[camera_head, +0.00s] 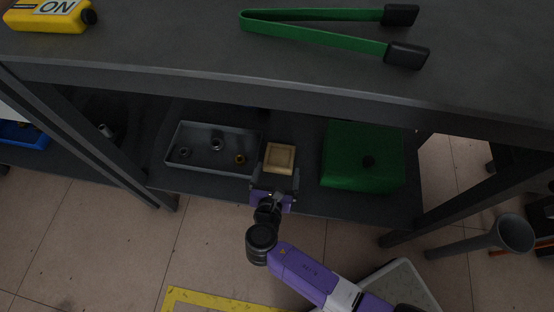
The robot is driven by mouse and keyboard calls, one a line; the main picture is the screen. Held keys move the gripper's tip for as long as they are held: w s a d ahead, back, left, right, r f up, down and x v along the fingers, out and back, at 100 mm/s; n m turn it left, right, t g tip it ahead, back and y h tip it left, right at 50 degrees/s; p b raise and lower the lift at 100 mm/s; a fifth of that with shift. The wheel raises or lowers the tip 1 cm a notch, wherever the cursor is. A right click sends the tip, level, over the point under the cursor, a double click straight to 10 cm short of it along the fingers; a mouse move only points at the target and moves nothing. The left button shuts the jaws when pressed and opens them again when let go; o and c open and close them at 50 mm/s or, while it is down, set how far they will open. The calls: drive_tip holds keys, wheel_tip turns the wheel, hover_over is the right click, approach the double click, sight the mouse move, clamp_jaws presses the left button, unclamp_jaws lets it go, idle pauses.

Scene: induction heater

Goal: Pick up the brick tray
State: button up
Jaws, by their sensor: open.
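A small tan square tray (279,158) with a raised rim, which looks like the brick tray, is on the dark lower shelf between a grey bin and a green box. My gripper (275,178) is at its near side, with the jaws open and facing it. The tray's near edge is close to the fingers or between them; I cannot tell whether they touch it. The fingers partly hide that edge.
The grey bin (208,168) holds a few metal parts, close on the left.

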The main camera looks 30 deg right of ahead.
sight(281, 150)
drive_tip(key=shift+w+d+f, duration=0.2)
drive_tip(key=shift+w, duration=0.4)
drive_tip(key=b+x, duration=0.4)
drive_tip(key=x, duration=0.2)
drive_tip(key=shift+f, duration=0.25)
drive_tip(key=shift+w+d, duration=0.2)
drive_tip(key=shift+w, duration=0.15)
drive_tip(key=shift+c, duration=0.4)
drive_tip(key=c, duration=1.1)
drive_tip(key=shift+c, duration=0.5)
drive_tip(key=shift+r, duration=0.15)
